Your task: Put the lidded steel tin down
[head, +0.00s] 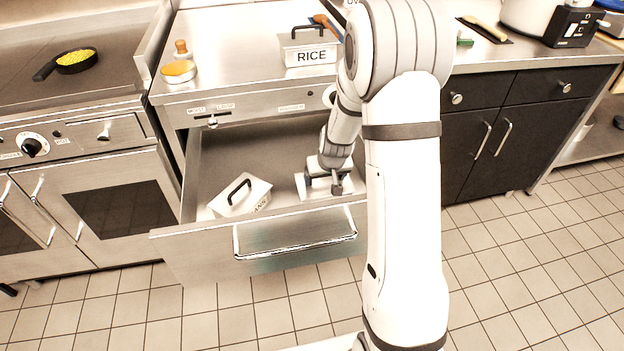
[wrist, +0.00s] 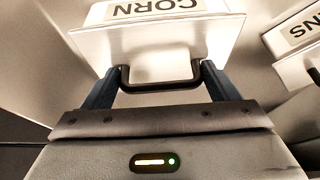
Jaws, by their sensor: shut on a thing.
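A lidded steel tin labelled CORN (wrist: 160,38) is under my gripper (wrist: 157,82) in the wrist view. My gripper is shut on the tin's dark handle (wrist: 160,86). In the head view my gripper (head: 337,188) is low inside the open drawer (head: 205,262), at its right side, with the tin (head: 312,186) partly hidden beneath it. I cannot tell whether the tin's base touches the drawer floor.
A second lidded tin (head: 239,197), its label ending in NS, stands in the drawer to the left. A tin labelled RICE (head: 308,52) stands on the counter above. A pan (head: 74,62) with yellow food sits on the left range. Bare drawer floor shows between the two drawer tins.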

